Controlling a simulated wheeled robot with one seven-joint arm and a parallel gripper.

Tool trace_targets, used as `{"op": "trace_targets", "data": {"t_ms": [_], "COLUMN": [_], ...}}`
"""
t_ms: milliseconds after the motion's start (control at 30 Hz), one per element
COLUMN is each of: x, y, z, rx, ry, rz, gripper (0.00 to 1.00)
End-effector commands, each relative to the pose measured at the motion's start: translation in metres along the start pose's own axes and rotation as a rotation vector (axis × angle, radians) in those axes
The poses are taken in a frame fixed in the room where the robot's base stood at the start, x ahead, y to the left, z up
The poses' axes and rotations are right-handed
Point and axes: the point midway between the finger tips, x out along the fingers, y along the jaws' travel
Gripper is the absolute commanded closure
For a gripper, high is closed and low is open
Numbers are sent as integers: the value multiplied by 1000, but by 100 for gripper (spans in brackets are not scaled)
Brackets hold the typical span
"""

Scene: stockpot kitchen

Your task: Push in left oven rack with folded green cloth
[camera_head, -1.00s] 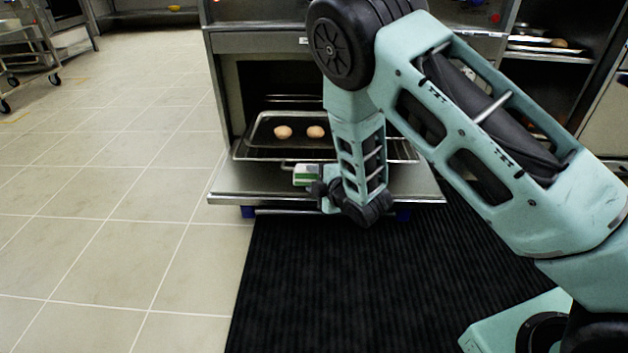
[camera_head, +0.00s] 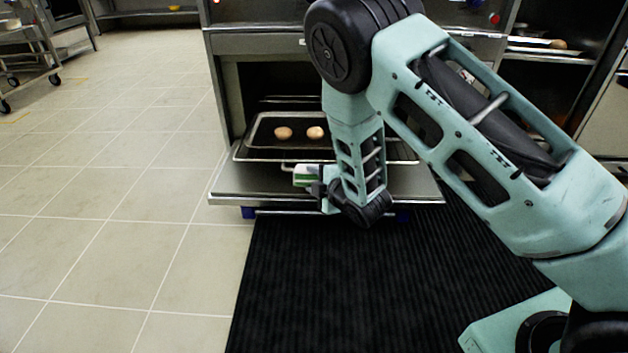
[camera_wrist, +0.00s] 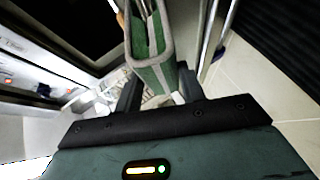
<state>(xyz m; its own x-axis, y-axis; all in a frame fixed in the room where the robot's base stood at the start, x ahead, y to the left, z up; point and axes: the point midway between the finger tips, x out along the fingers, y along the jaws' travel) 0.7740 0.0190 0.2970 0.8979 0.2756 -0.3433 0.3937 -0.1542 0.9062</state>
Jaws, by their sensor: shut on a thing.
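The left oven rack (camera_head: 240,153) is pulled out of the oven above the lowered oven door (camera_head: 225,184). It bears a dark tray (camera_head: 262,133) with two round brown items (camera_head: 299,133). My gripper (camera_head: 318,187) is at the front of the rack. In the wrist view my gripper (camera_wrist: 160,95) is shut on the folded green cloth (camera_wrist: 150,50), which stands up between the fingers. The cloth shows green and white in the head view (camera_head: 305,176). It is close to the rack's front edge; I cannot tell if they touch.
A black ribbed mat (camera_head: 330,280) lies on the floor before the oven. Tiled floor to the left is clear. A wheeled trolley (camera_head: 25,45) stands far left. Another oven opening with a tray (camera_head: 545,50) is at the right.

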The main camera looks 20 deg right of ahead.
Motion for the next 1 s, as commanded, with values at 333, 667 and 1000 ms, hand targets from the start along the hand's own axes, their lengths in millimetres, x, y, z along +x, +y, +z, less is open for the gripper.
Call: {"op": "trace_targets", "data": {"t_ms": [333,667,1000], "x": [4,14,20], "y": [0,0,1], "z": [3,9,13], "rx": [0,0,0], "ry": [0,0,1], "rz": [1,1,1], "gripper": [90,90,90]}}
